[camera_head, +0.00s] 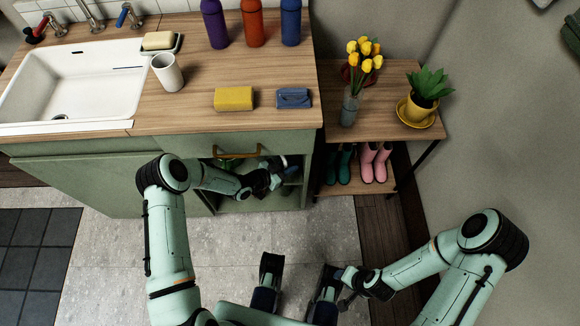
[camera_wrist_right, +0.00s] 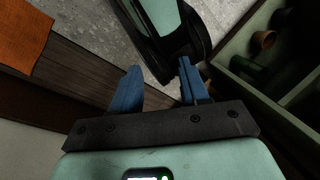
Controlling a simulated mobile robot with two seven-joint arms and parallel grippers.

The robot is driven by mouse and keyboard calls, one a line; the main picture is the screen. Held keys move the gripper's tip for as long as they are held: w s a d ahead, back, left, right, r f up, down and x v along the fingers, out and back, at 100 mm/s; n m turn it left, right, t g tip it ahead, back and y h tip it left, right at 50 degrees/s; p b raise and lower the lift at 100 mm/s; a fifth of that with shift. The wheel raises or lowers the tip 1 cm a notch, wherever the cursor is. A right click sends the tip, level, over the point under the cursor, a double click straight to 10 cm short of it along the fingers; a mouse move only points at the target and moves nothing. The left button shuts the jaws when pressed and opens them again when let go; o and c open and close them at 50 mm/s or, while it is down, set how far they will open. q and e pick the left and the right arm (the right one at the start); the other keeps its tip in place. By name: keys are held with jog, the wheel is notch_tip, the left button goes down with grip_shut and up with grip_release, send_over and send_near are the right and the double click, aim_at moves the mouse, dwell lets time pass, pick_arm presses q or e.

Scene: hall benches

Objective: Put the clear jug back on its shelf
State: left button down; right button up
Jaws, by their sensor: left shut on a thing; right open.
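My left gripper (camera_head: 271,177) reaches into the open cabinet (camera_head: 288,200) under the counter, in the head view. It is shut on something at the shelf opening. The held thing is mostly hidden by the gripper and shadow; I cannot make out the clear jug's outline or whether it touches the shelf. My right gripper (camera_head: 349,287) is low at the front, away from the cabinet. In the right wrist view its blue fingers (camera_wrist_right: 158,88) are apart with nothing between them.
A brass handle (camera_head: 237,153) is at the cabinet's top. The counter (camera_head: 200,105) holds a white cup (camera_head: 167,73), yellow sponge (camera_head: 233,99), blue cloth (camera_head: 294,98) and three bottles. A side table (camera_head: 380,125) at right bears tulips (camera_head: 362,58) and a potted plant (camera_head: 424,95), boots below.

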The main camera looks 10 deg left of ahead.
pick_arm(q)
jog(key=shift+w, duration=0.65)
jog(key=f, duration=0.1)
jog(key=f+b, duration=0.1)
jog(key=shift+w+f, duration=0.4)
jog(key=shift+f, duration=0.3)
pick_arm(e)
jog(key=shift+w+d+f+t, duration=0.25)
jog(key=shift+w+f, duration=0.15)
jog(key=shift+w, duration=0.15)
jog(key=shift+w+d+f+t, duration=0.15)
jog(key=shift+w+d+f, duration=0.1)
jog(key=shift+w+f, duration=0.2)
pick_arm(q)
jog(key=shift+f, duration=0.1)
pick_arm(e)
jog(key=shift+w, duration=0.15)
pick_arm(q)
jog(key=c, duration=1.1)
grip_release()
jog(key=shift+o, duration=0.2)
